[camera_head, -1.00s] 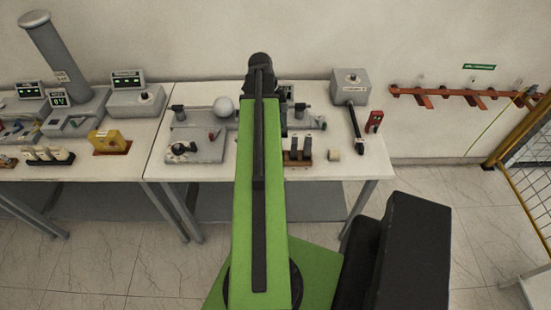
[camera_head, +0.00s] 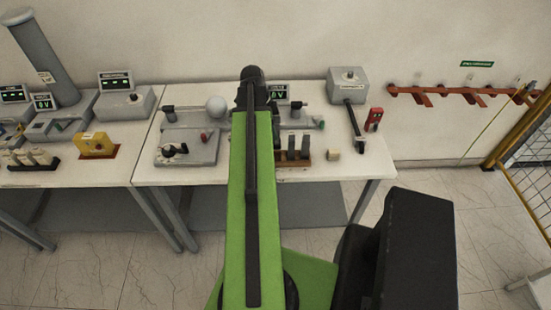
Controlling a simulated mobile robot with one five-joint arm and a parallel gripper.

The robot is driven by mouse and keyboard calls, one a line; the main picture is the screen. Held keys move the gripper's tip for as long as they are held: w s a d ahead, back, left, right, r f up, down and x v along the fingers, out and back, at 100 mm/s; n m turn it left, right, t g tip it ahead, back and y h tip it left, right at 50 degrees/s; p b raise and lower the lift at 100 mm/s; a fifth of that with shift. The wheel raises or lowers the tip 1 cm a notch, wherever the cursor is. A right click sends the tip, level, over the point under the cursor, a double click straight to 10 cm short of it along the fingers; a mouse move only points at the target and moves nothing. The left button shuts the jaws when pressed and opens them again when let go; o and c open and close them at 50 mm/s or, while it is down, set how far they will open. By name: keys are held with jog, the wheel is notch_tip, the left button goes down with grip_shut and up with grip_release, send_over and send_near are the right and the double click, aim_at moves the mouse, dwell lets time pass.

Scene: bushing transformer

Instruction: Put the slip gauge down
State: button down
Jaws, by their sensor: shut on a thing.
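My green arm (camera_head: 251,200) reaches forward over the right table and ends in a dark joint (camera_head: 252,76). My jaws and whatever they hold are hidden behind the arm. No slip gauge can be made out for certain. A wooden rack (camera_head: 302,163) with a few dark upright blocks (camera_head: 292,146) stands on the right table (camera_head: 345,172), just right of the arm. Part of the rack is covered by the arm. I cannot tell whether the blocks are slip gauges.
A small beige block (camera_head: 333,154) lies right of the rack. A grey box (camera_head: 346,85) with a dark rod and a red device (camera_head: 374,119) stand farther right. A yellow device (camera_head: 96,145) stands on the left table.

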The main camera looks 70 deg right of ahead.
notch_tip(320, 180, down, 10)
jog(key=b, duration=0.8)
jog(key=shift+r, duration=0.45)
jog(key=shift+f, duration=0.2)
jog(key=c, duration=1.2)
grip_release()
jog(key=shift+o, duration=0.2)
jog(key=p+v, duration=1.1)
jog(key=v, duration=0.1)
jog(key=shift+r, duration=0.15)
jog(key=shift+a, duration=0.1)
